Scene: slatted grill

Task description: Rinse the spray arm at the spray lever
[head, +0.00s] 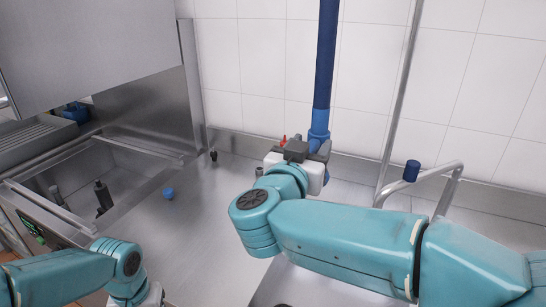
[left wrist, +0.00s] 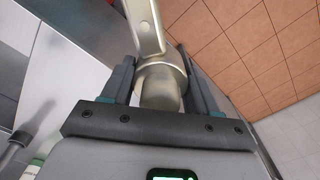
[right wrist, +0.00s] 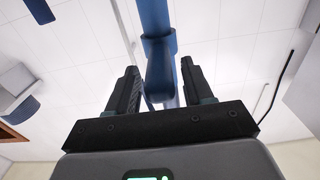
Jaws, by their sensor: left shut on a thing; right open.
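The spray arm (left wrist: 146,28) is a pale metal bar with a round hub. In the left wrist view, my left gripper (left wrist: 160,85) is shut on that hub. In the head view only my left arm's wrist shows at the bottom left; the spray arm is out of sight there. The blue spray lever (right wrist: 162,70) hangs below a dark blue vertical pipe (head: 325,60). My right gripper (right wrist: 160,88) is open, with a finger on each side of the lever. In the head view my right gripper (head: 296,152) is at the pipe's lower end, partly hidden by my wrist.
A steel sink basin (head: 75,165) with dark upright parts lies at the left, under a raised steel hood (head: 90,45). A bent metal rail (head: 425,178) with a dark blue piece stands right.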

